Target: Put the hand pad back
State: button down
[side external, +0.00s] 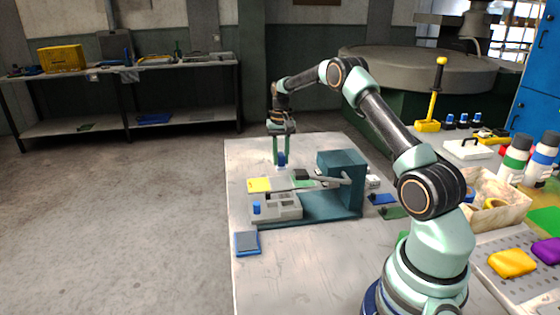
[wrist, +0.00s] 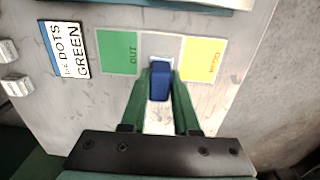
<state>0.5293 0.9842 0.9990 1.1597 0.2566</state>
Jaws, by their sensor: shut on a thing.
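My gripper (side external: 281,163) is shut on a small blue block (wrist: 160,80), upright between its green fingers. It is over the far part of the table, between a yellow card (side external: 259,185) and a green card (side external: 303,183). In the wrist view the block is between the green card marked OUT (wrist: 119,52) and the yellow card (wrist: 202,59). I cannot tell whether this block is the hand pad, nor whether it touches the table; its underside is hidden. A flat grey pad with a blue rim (side external: 246,243) lies at the table's near left edge.
A teal press (side external: 342,172) stands right of my gripper. A grey rack (side external: 284,207) with a blue-topped piece (side external: 256,207) is in front. The table's near left is mostly clear.

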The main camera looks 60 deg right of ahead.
jog(key=shift+f, duration=2.7)
jog(key=shift+f, duration=0.15)
jog(key=c, duration=0.7)
grip_release()
jog(key=shift+o, duration=0.2)
